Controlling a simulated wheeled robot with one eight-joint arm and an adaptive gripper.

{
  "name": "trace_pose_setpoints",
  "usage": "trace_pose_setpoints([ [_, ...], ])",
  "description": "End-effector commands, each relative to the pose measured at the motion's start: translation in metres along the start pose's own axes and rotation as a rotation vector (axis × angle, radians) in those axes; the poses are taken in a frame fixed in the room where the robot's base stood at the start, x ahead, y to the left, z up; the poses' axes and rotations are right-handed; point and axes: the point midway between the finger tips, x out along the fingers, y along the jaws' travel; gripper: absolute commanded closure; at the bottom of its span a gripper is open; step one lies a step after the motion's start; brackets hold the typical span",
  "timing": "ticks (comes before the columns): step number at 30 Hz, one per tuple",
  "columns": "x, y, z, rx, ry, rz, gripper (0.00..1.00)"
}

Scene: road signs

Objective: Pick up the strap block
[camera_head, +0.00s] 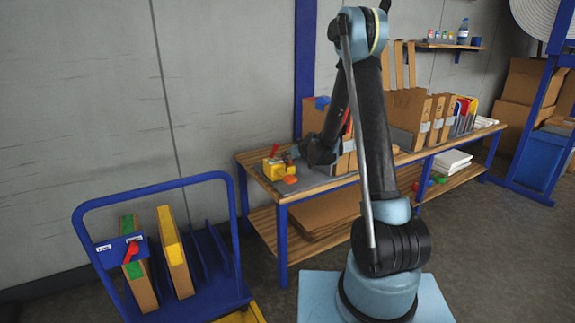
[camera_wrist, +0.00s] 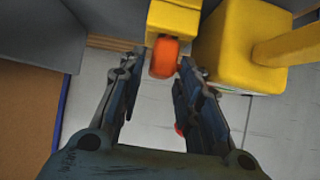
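My gripper (camera_wrist: 160,66) is open, its two dark fingers apart in the wrist view. An orange rounded piece (camera_wrist: 165,58) shows between the fingertips, with a gap on each side. It joins or lies against a yellow block (camera_wrist: 174,17). A larger yellow body with a thick yellow bar (camera_wrist: 240,45) is to the right. In the head view, a yellow block with a red top (camera_head: 275,168) and a small orange piece (camera_head: 290,180) are at the bench's left end, just left of my gripper (camera_head: 298,151). I cannot tell which piece is the strap block.
The wooden bench (camera_head: 262,178) holds cardboard boxes (camera_head: 408,108) and upright folders behind and right of my arm. A blue cart (camera_head: 195,305) with upright cartons stands at the left. White items (camera_head: 452,161) lie on the lower shelf.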

Motion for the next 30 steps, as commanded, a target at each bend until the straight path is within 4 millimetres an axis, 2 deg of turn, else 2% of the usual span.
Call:
trace_pose_setpoints([
  [6,0.019,0.0,0.0,-0.002,0.0,0.0,0.68],
  [15,0.021,0.0,0.0,-0.002,-0.001,0.0,0.68],
  [19,0.021,0.0,0.0,-0.001,-0.001,0.0,0.98],
  [20,0.021,0.0,0.0,-0.001,-0.001,0.0,1.0],
  [30,0.02,-0.001,-0.001,-0.001,-0.001,0.0,1.0],
])
